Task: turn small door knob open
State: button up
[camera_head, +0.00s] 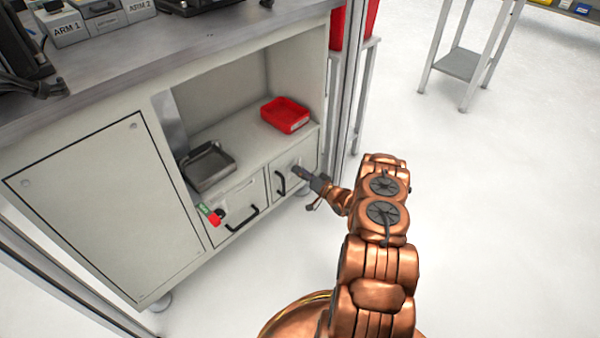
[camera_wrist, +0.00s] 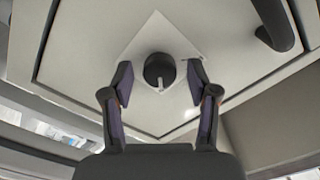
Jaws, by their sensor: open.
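The small door knob (camera_wrist: 160,70) is round and black with a light pointer mark. In the wrist view it sits on a pale diamond-shaped plate (camera_wrist: 150,35) on a grey door. My gripper (camera_wrist: 160,82) is open, with one finger on either side of the knob and a visible gap on each side. In the head view my gripper (camera_head: 299,172) is in front of the small right door (camera_head: 285,165) of the cabinet, and the knob is hidden there. I cannot tell the exact depth between fingertips and plate.
A black handle (camera_head: 280,182) is left of my gripper; it also shows in the wrist view (camera_wrist: 274,25). A drawer handle (camera_head: 243,218) and a red-and-green tag (camera_head: 211,214) are further left. A metal tray (camera_head: 208,167) and red bin (camera_head: 285,115) stand on the shelf above. A metal post (camera_head: 345,90) is close right.

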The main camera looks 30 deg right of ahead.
jog(key=v, duration=1.1)
jog(key=shift+s, duration=0.3)
jog(key=shift+d, duration=0.15)
